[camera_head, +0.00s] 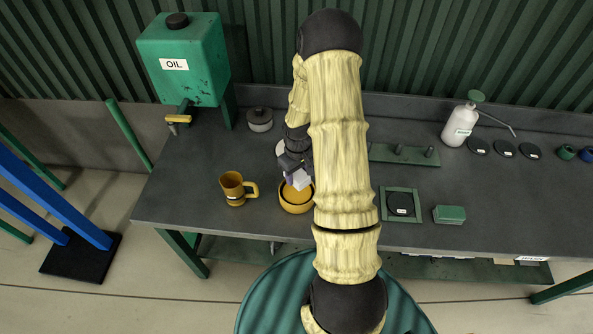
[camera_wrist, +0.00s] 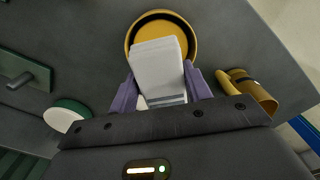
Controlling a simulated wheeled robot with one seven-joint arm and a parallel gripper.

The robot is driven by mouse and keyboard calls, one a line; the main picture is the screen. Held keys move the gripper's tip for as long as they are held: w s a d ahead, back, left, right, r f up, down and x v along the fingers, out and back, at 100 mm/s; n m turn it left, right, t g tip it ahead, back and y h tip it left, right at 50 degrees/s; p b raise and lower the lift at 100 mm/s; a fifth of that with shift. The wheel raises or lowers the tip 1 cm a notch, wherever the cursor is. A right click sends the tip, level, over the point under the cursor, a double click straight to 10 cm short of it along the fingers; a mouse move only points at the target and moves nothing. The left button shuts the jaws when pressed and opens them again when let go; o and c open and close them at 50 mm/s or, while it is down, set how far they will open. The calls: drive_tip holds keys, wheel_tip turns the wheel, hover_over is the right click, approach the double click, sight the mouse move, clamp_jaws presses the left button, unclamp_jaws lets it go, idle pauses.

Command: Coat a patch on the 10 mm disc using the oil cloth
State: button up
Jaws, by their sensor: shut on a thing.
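My gripper (camera_head: 296,177) is shut on a white folded pad, which looks like the cloth (camera_wrist: 158,68). The pad sits between the purple fingers (camera_wrist: 160,92) and points over the yellow-orange bowl (camera_wrist: 160,20). In the head view the bowl (camera_head: 297,207) is directly below the pad; whether they touch cannot be told. A black disc (camera_head: 401,204) lies in a green square frame, right of my arm. Three more black discs (camera_head: 478,146) (camera_head: 504,151) (camera_head: 530,151) lie in a row at the back right. Their size labels are too small to read.
A mustard mug (camera_head: 234,189) stands left of the bowl. A green oil tank (camera_head: 185,60) with a tap is at the back left. A green block (camera_head: 449,214), a pegged green rack (camera_head: 403,154) and a white pump bottle (camera_head: 460,125) stand on the right.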

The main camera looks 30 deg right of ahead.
drive_tip(key=shift+f, duration=0.1)
drive_tip(key=shift+f+b, duration=2.45)
drive_tip(key=shift+f, duration=0.5)
drive_tip(key=shift+s+f+b, duration=0.1)
drive_tip(key=shift+f+b, duration=0.2)
drive_tip(key=shift+f, duration=0.25)
idle(0.3)
drive_tip(key=shift+r+p, duration=2.85)
drive_tip(key=shift+r, duration=0.75)
drive_tip(key=shift+f, duration=0.1)
